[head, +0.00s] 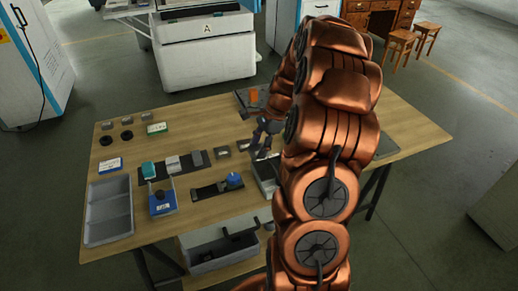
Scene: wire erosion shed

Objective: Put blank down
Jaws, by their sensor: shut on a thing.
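My gripper (261,150) is over the middle of the wooden table (220,118), pointing down, partly beside my copper-coloured arm. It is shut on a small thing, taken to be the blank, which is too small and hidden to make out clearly. Small grey metal blocks (223,152) stand just left of my gripper. Another grey block (172,163) sits on a dark strip (194,160) further left. Below my gripper is a grey tray (266,186), partly hidden by my arm.
A divided grey tray (109,210) stands at the table's left. A teal block (149,169), a blue round thing (234,180), a green-and-white box (157,128) and an orange thing (253,97) are on the table. My arm hides much of the right side.

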